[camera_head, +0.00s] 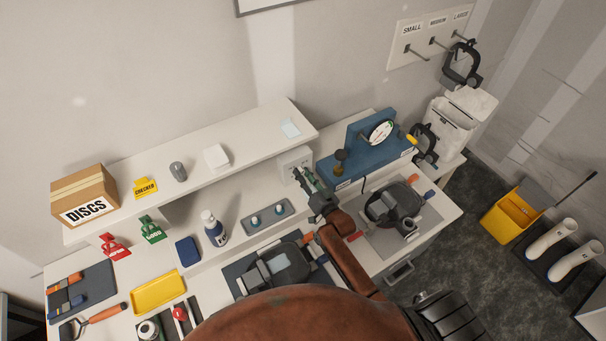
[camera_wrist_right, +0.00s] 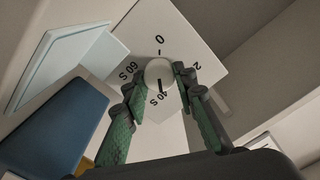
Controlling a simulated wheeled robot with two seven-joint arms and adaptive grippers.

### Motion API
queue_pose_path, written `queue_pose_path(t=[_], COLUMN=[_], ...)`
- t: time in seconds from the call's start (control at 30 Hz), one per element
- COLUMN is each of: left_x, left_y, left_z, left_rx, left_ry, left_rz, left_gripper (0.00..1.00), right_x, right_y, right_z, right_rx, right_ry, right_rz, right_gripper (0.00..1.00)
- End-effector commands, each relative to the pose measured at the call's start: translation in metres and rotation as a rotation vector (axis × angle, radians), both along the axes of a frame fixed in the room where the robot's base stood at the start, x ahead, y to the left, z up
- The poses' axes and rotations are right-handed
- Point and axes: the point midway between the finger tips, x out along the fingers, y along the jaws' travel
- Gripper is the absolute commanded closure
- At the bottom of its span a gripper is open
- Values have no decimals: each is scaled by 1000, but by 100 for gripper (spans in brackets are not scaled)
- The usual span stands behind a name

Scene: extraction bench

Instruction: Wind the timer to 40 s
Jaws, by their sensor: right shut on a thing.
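The timer (camera_head: 290,162) is a white box on the wall side of the bench, under the shelf's right end. In the right wrist view its white face (camera_wrist_right: 185,35) carries the marks 0, 40 S, 60 S and a partly hidden 2. The round white knob (camera_wrist_right: 159,71) sits in the middle, its dark pointer line directed at 40 S. My right gripper (camera_head: 306,181) is at the timer's front. In the wrist view its green-padded fingers (camera_wrist_right: 158,76) are shut on the knob, one on each side. My left gripper is not in view.
A blue stand (camera_head: 351,172) is close to the right of my right gripper. The white shelf (camera_head: 245,133) runs above and left. A grey tray (camera_head: 268,222) with two small items and a white-capped bottle (camera_head: 214,230) stand left of my right arm.

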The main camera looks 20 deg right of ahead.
Motion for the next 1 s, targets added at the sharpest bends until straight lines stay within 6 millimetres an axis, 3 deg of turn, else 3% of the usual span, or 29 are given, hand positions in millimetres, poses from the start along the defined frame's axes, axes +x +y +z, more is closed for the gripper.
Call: queue_pose_path(t=[1.0], left_x=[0], left_y=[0], left_z=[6], left_rx=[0], left_ry=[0], left_rz=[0], left_gripper=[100], right_x=[-1], right_y=[0], right_z=[-4], right_rx=[184], right_ry=[34], right_rz=[0], right_gripper=[99])
